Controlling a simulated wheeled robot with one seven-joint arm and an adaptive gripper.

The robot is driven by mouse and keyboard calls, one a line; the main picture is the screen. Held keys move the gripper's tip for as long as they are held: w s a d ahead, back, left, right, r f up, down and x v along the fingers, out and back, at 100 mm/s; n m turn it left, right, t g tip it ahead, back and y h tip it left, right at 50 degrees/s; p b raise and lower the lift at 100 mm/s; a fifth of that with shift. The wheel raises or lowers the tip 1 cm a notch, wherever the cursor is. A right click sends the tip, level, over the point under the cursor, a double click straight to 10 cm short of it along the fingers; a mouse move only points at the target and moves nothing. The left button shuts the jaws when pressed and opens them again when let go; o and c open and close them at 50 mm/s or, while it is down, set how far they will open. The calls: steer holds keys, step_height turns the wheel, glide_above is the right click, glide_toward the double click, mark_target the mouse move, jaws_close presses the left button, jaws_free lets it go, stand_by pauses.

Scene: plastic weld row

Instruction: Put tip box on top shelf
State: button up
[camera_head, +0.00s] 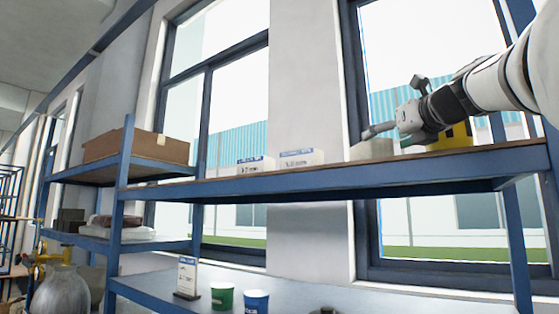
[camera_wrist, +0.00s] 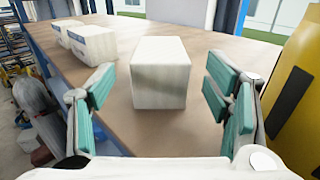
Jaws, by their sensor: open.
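A plain pale box (camera_wrist: 158,80) stands on the wooden top shelf (camera_wrist: 115,125), between and just ahead of the spread fingers of my gripper (camera_wrist: 160,105). Gaps show on both sides of it. In the head view this box (camera_head: 368,151) stands at the shelf's front edge, with my gripper (camera_head: 378,131) level with its top. Two white boxes with blue labels, a left one (camera_head: 254,168) and a right one (camera_head: 301,159), stand further left on the same shelf. The labels look like tip-box labels, but their small print is hard to read. No label shows on the pale box.
A yellow and black object (camera_head: 452,139) stands close to the right of my gripper. A brown carton (camera_head: 135,146) sits on the left shelf unit. Green (camera_head: 222,297) and blue (camera_head: 255,301) cups stand on the lower surface. Bare shelf lies between the labelled boxes and the pale box.

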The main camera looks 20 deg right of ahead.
steer(key=shift+v, duration=2.15)
